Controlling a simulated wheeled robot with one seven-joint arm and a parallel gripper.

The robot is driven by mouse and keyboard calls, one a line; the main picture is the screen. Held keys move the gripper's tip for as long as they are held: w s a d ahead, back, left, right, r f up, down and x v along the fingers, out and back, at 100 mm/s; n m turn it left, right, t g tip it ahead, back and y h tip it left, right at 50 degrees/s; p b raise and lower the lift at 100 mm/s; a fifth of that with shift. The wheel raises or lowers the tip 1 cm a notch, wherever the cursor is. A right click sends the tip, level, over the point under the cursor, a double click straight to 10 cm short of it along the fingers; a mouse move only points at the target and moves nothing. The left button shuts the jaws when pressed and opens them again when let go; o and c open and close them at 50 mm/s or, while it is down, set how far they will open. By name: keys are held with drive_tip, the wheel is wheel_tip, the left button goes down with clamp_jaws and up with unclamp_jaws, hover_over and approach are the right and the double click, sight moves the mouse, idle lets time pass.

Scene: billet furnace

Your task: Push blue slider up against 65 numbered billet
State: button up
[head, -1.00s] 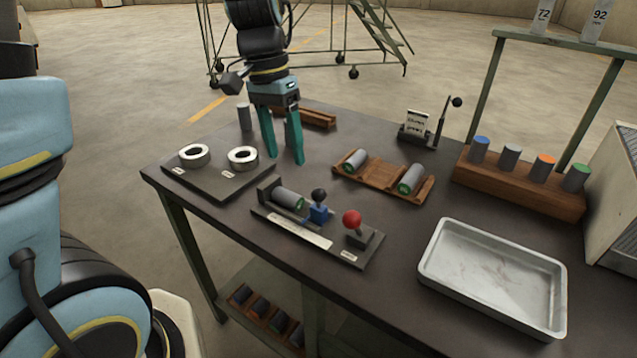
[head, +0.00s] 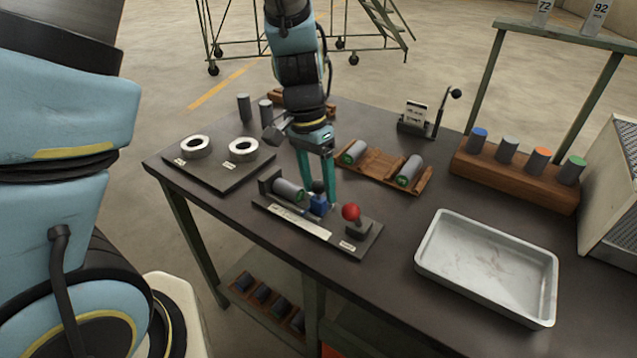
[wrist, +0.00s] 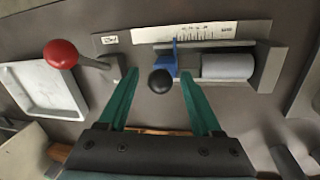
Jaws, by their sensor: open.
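The blue slider (head: 319,206) with its black knob (wrist: 160,81) sits on the dark gauge fixture (head: 345,244) at the table's front. A grey billet (head: 288,190) lies in the fixture, left of the slider in the head view and right of it in the wrist view (wrist: 227,66). A small gap shows between slider and billet; no number is readable on this billet. My gripper (head: 318,172) is open above the slider. In the wrist view its green fingers (wrist: 159,77) stand on either side of the black knob, with no clear contact.
A red-knobbed lever (head: 351,213) stands at the fixture's right end. A wooden cradle (head: 382,163) with two billets lies behind. A plate with two rings (head: 227,178) is at left, a metal tray (head: 490,285) at right. A wooden rack (head: 520,183) holds several billets.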

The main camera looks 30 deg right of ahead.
drive_tip(key=shift+f, duration=0.25)
drive_tip(key=shift+s, duration=0.1)
drive_tip(key=c, duration=1)
clamp_jaws()
drive_tip(key=shift+s, duration=0.15)
